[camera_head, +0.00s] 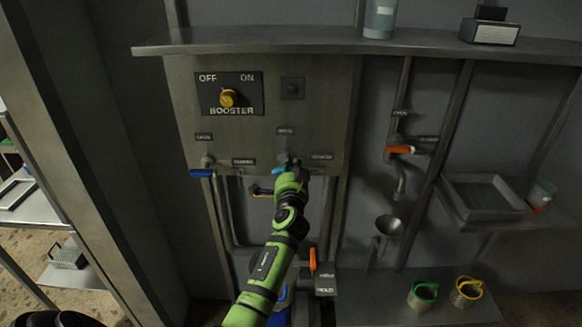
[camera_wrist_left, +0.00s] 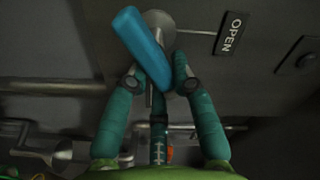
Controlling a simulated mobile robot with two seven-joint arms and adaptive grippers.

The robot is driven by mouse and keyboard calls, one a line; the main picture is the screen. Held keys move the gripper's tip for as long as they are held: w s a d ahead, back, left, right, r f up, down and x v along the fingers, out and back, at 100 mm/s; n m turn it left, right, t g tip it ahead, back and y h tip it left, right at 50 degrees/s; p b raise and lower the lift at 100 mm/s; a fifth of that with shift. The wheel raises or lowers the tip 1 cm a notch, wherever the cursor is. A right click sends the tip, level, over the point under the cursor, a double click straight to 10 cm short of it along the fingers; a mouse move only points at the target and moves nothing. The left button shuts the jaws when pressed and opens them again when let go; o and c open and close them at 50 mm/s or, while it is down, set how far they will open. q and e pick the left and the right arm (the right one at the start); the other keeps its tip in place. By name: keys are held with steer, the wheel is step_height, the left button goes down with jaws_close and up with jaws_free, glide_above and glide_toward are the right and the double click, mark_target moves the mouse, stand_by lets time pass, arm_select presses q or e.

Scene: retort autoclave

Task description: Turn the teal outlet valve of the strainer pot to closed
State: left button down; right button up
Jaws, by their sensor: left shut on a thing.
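The teal outlet valve handle (camera_head: 278,170) is on the grey panel, mostly hidden behind my left gripper in the head view. In the left wrist view the teal handle (camera_wrist_left: 142,48) is a flat bar slanting from upper left to lower right, in front of a round grey hub. My left gripper (camera_head: 287,166) is at the handle. An OPEN plate (camera_wrist_left: 230,33) is right of the hub there. My right gripper is not in view.
An orange lever (camera_head: 400,149) is on a pipe to the right. A shelf (camera_head: 255,42) runs above the panel. A tray (camera_head: 483,214) is at right.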

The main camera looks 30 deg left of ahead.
arm_select(q)
steer(key=m, duration=0.3)
steer(key=f+m, duration=0.1)
steer(key=m, duration=0.1)
steer(key=shift+m, duration=0.7)
steer(key=c, duration=1)
jaws_free()
steer(key=shift+c, duration=0.2)
steer(key=v, duration=1.2)
steer(key=shift+f, duration=0.15)
